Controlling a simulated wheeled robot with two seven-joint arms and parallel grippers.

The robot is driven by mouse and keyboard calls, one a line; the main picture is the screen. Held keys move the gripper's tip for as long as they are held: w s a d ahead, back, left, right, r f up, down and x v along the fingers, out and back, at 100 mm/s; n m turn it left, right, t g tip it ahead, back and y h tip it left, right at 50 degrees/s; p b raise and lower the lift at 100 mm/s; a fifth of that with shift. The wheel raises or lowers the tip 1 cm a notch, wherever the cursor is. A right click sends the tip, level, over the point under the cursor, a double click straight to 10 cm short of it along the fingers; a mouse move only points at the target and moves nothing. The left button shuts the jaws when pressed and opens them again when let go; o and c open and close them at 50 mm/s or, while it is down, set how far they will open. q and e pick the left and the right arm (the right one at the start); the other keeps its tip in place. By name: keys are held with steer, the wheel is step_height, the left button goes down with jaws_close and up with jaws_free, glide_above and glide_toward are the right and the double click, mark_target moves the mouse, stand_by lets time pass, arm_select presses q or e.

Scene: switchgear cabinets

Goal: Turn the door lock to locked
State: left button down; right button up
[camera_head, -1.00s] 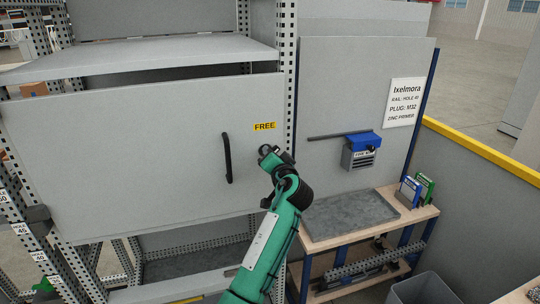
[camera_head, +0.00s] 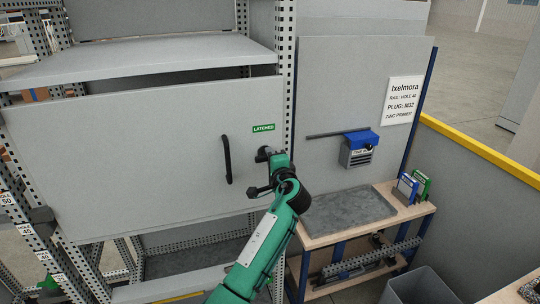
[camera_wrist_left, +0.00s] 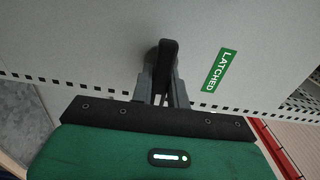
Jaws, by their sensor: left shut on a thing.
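The grey cabinet door (camera_head: 120,150) is closed or nearly so. It has a black vertical handle (camera_head: 227,160) and a green label reading LATCHED (camera_head: 263,128), which also shows in the left wrist view (camera_wrist_left: 216,70). My left gripper (camera_head: 266,156) is at the door's right part, below the label and right of the handle. In the left wrist view its fingers (camera_wrist_left: 163,88) are shut on the dark lock knob (camera_wrist_left: 167,52). In the head view the gripper mostly hides the knob. My right gripper is not in view.
A perforated metal post (camera_head: 287,80) stands right of the door. Further right are a panel with a blue-topped device (camera_head: 362,140), a white sign (camera_head: 404,101) and a wooden bench (camera_head: 318,238). A yellow-topped barrier (camera_head: 480,150) bounds the right side.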

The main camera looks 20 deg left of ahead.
arm_select(q)
steer(key=shift+r, duration=0.1)
stand_by(0.3)
steer(key=c, duration=1.4)
jaws_free()
steer(key=shift+o, duration=0.2)
steer(key=b+v, duration=0.5)
steer(key=v, duration=0.9)
steer(key=shift+b, duration=0.3)
steer(key=shift+w, duration=0.15)
